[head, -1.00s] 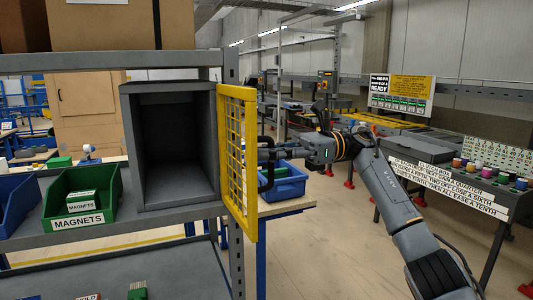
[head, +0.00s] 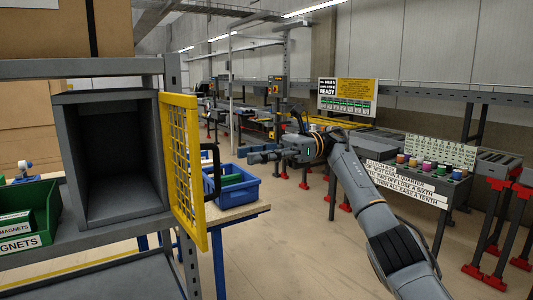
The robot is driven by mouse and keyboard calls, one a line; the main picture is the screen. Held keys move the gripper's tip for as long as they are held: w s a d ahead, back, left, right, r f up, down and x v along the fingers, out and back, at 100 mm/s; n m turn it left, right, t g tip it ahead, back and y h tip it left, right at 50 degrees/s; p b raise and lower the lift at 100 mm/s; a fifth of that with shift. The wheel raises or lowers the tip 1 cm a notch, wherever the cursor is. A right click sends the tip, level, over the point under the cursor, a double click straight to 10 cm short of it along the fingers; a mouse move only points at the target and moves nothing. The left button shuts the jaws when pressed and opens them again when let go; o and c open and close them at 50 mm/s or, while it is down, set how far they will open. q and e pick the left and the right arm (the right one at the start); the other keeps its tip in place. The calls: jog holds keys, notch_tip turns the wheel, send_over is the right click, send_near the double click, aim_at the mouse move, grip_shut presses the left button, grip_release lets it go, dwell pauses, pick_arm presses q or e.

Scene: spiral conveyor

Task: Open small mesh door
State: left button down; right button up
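The small yellow mesh door (head: 184,165) stands swung open at the right side of a grey box-like cabinet (head: 75,160). The cabinet's dark inside is fully exposed and looks empty. A black handle (head: 217,170) sits on the right face of the door. My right gripper (head: 254,152) is to the right of the handle, apart from it in the picture, with its fingers pointing left. The fingers look spread with nothing between them. My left gripper is not in view.
A blue bin (head: 238,190) sits on a wooden-topped table (head: 240,214) behind the door. A green magnets bin (head: 42,215) is on the shelf left of the cabinet. A console with coloured knobs (head: 430,166) stands at right. Floor at lower middle is clear.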

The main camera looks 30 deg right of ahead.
jog(key=shift+d, duration=1.65)
